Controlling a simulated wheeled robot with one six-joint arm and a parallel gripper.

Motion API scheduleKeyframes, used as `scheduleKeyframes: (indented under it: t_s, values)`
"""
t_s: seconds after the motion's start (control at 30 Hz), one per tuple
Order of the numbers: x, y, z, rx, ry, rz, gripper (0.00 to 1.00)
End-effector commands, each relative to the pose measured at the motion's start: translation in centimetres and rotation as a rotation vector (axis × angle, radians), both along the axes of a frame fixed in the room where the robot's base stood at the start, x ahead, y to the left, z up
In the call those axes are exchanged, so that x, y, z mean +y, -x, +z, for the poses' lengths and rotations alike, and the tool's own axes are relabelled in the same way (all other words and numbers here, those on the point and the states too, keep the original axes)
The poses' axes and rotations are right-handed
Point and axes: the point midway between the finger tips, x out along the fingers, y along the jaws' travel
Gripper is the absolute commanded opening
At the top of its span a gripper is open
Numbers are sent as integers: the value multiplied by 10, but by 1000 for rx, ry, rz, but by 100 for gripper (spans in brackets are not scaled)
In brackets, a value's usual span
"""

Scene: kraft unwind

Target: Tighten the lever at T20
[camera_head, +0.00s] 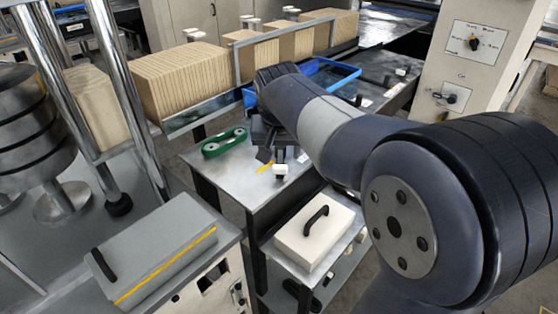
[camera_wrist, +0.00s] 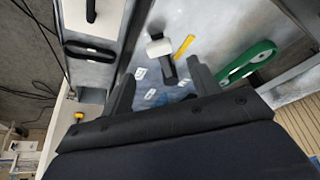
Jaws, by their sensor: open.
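No T20 mark is readable in either view, so I cannot tell which lever it names. A pale panel (camera_head: 478,47) at the upper right carries a black knob (camera_head: 474,44), and a small dark handle (camera_head: 450,97) sits below it. My gripper (camera_head: 267,154) is over the metal table, well left of that panel. In the wrist view my gripper (camera_wrist: 160,85) has its two fingers apart with nothing held between them. A white-headed mallet with a dark handle (camera_wrist: 159,48) lies just beyond the fingers. My arm hides part of the table.
A green tool (camera_head: 225,143) and a yellow stick (camera_head: 265,167) lie on the metal table (camera_head: 235,178). A blue tray (camera_head: 335,77) is behind my arm. A white box with a black handle (camera_head: 308,232) sits on a lower shelf. Kraft stacks (camera_head: 190,78) stand behind.

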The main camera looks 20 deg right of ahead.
Motion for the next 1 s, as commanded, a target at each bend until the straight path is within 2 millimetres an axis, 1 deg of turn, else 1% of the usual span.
scheduleKeyframes:
  t_s: [0.03,0.2,0.4,0.53,0.77,1.0]
  values:
    - [-1,-3,-10,7,1,-1,58]
    - [-5,-15,-39,4,1,-1,58]
    - [-7,-23,-60,3,0,-1,58]
    - [-7,-25,-64,0,0,-1,58]
    - [-7,-25,-65,0,0,-1,58]
    - [-7,-25,-64,0,0,0,39]
